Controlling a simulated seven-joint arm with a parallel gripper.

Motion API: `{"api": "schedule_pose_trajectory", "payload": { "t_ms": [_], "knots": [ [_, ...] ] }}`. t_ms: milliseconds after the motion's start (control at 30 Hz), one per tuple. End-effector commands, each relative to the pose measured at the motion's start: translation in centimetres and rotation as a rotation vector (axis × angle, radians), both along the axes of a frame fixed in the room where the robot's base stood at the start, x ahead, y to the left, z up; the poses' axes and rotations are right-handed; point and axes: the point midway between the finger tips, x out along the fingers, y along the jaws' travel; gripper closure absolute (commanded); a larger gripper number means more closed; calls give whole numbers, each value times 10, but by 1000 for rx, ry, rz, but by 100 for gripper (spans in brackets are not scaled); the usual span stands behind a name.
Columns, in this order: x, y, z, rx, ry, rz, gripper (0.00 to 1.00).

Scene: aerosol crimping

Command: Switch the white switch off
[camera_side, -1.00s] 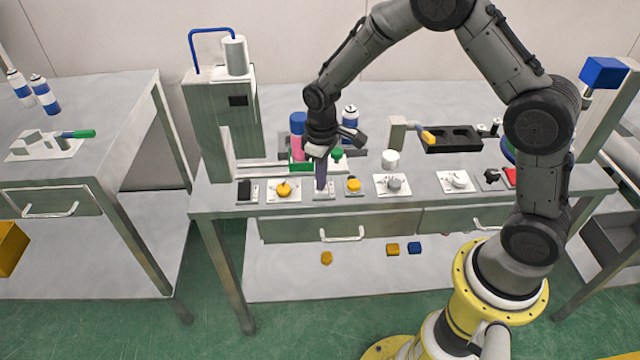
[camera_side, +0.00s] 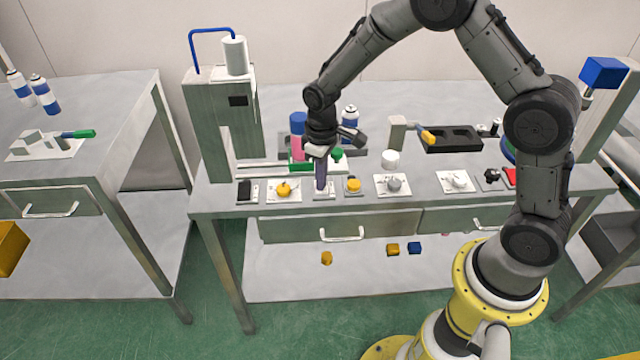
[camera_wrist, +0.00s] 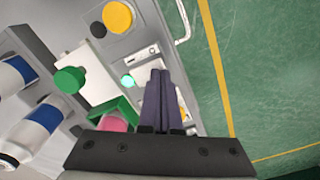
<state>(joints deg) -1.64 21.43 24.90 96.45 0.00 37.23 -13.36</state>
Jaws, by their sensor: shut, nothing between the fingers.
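The white switch (camera_side: 329,194) is on a small pale plate near the table's front edge, between two yellow controls. My gripper (camera_side: 320,187) points down at it, with its dark fingers shut and empty. The fingertips cover part of the switch in the side view, so its position cannot be read there. In the wrist view the switch plate (camera_wrist: 143,55) lies just beyond the fingertips (camera_wrist: 160,71), which overlap its near edge. I cannot tell whether they touch the switch.
A yellow knob (camera_side: 284,189) sits to the left and a yellow button (camera_side: 353,185) close on the right. Behind stand a green-topped part (camera_side: 337,154) and spray cans (camera_side: 350,116). A small pale-green lamp (camera_wrist: 128,81) is beside the fingers in the wrist view.

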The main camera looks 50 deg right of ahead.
Motion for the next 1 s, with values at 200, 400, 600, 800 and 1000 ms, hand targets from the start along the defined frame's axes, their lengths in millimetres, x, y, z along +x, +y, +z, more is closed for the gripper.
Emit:
{"api": "schedule_pose_trajectory", "payload": {
  "t_ms": [200, 400, 600, 800, 1000],
  "knots": [
    [0, 0, -1, 0, 1, 0, 100],
    [0, 0, -5, 0, 1, 0, 100],
    [0, 0, -8, 0, -1, 0, 100],
    [0, 0, -12, 0, -1, 0, 100],
    [1, 0, -12, 0, -1, 0, 100]
  ]
}}
